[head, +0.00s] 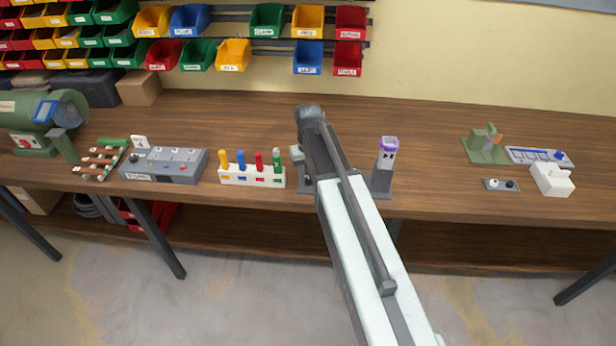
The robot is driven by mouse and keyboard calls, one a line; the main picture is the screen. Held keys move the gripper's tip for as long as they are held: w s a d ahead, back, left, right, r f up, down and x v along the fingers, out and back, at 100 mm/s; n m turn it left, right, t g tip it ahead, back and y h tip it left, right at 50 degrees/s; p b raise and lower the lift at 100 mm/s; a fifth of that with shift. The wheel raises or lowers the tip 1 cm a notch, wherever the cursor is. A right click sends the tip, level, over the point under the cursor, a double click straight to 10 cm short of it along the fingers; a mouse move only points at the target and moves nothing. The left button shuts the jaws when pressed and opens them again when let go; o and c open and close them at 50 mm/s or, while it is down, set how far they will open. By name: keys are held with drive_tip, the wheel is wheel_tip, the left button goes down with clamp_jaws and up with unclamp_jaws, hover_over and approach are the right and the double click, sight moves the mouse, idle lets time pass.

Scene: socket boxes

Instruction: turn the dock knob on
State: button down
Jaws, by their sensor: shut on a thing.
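My gripper (298,154) is at the far end of my arm, over the middle of the bench. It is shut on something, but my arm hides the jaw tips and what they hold. I cannot make out the dock knob for certain. A grey stand (382,181) with a purple-topped grey piece (388,146) upright on it is just right of my arm. Part of whatever stands behind the arm is covered.
Left of my gripper are a white rack (251,178) with coloured pegs and a grey control box (163,166). A green machine (42,120) is at far left. A green fixture (484,146) and white block (551,180) are at right.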

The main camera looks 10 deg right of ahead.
sight(308, 179)
drive_tip(key=m, duration=0.3)
drive_tip(key=shift+m, duration=2.1)
drive_tip(key=c, duration=1.1)
unclamp_jaws()
drive_tip(key=shift+r, duration=0.1)
wheel_tip(308, 179, up, 8)
drive_tip(key=p, duration=0.8)
drive_tip(key=shift+f, duration=0.2)
